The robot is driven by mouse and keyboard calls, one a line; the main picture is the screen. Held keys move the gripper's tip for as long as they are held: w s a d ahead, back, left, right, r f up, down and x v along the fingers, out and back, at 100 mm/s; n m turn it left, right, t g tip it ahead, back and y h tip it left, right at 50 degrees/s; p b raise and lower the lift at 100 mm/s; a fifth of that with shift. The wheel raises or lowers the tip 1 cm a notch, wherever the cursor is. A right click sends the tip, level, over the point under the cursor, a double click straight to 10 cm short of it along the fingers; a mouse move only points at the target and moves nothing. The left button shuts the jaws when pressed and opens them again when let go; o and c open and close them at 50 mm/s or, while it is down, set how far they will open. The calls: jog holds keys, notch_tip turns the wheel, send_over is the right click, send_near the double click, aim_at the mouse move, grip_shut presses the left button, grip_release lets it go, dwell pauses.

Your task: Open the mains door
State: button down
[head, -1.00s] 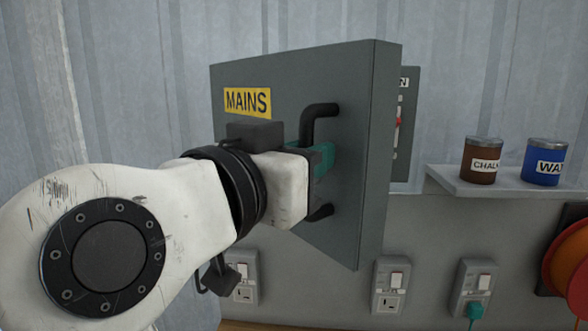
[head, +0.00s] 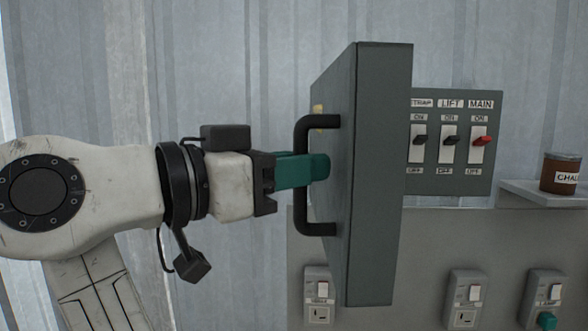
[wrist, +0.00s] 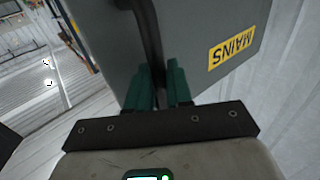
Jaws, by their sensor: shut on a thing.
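The grey mains door (head: 378,180) stands swung out from the wall, seen nearly edge-on in the head view. Its black bar handle (head: 302,210) is upright on the door's left face. My gripper (head: 322,168) has green fingers shut on the handle's middle. In the wrist view the gripper (wrist: 165,85) has one finger on each side of the handle (wrist: 148,35), and the yellow MAINS label (wrist: 232,48) shows on the door face (wrist: 195,30).
Behind the door, a grey switch panel (head: 480,98) shows several labelled switches, including a red-levered MAIN switch (head: 481,141). A shelf (head: 540,194) with a brown chalk tin (head: 560,175) is at right. Wall sockets (head: 465,295) line the wall below.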

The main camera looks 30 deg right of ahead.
jog(key=shift+w+d+r, duration=0.1)
jog(key=shift+w, duration=0.2)
jog(key=c, duration=1.4)
grip_release()
jog(key=shift+c, duration=0.2)
jog(key=shift+o, duration=1.4)
jog(key=shift+d, duration=0.3)
jog(key=shift+a, duration=0.1)
jog(key=a+b, duration=0.2)
jog(key=a, duration=0.9)
jog(key=shift+s, duration=0.4)
jog(key=shift+d, duration=0.1)
